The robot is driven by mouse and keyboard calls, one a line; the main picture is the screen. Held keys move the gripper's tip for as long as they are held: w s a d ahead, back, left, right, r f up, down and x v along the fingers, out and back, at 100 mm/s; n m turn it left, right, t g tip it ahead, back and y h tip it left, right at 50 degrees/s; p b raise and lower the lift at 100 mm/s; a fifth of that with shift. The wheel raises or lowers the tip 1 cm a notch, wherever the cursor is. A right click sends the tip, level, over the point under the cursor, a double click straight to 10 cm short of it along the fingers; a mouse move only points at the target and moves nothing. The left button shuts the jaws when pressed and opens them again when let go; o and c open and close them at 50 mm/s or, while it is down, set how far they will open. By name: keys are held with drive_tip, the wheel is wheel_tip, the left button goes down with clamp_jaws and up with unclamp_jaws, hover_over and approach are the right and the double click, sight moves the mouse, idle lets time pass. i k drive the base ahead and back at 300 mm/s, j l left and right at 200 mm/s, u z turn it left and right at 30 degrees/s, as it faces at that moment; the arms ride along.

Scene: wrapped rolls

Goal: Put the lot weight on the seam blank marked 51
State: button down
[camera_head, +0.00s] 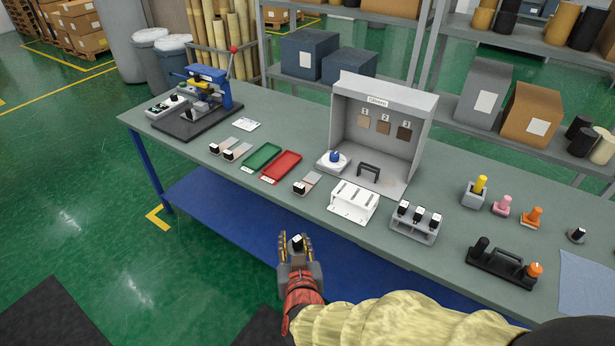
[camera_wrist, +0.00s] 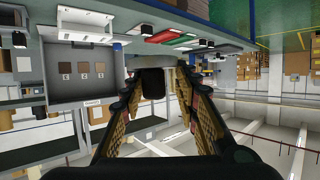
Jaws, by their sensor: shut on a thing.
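My gripper (camera_head: 297,251) is in front of the bench's near edge, shut on a small dark block with a white top, which looks like the lot weight (camera_head: 297,241). In the wrist view it shows as a dark shape (camera_wrist: 153,83) between the fingers. Two thin pale strips (camera_head: 243,146) lie left of the green tray, and another strip (camera_head: 314,178) lies right of the red tray. They look like seam blanks. Dark white-topped blocks (camera_head: 299,188) sit at their near ends. I cannot read any number, so the blank marked 51 cannot be told.
A green tray (camera_head: 262,156) and a red tray (camera_head: 283,165) lie mid-bench. A grey booth (camera_head: 350,100) stands behind a white slotted holder (camera_head: 352,203). A rack (camera_head: 415,232) holds more white-topped dark blocks. A blue press (camera_head: 208,88) stands far left. The bench front-left is clear.

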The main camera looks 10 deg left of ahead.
sight(299, 184)
drive_tip(key=i, duration=1)
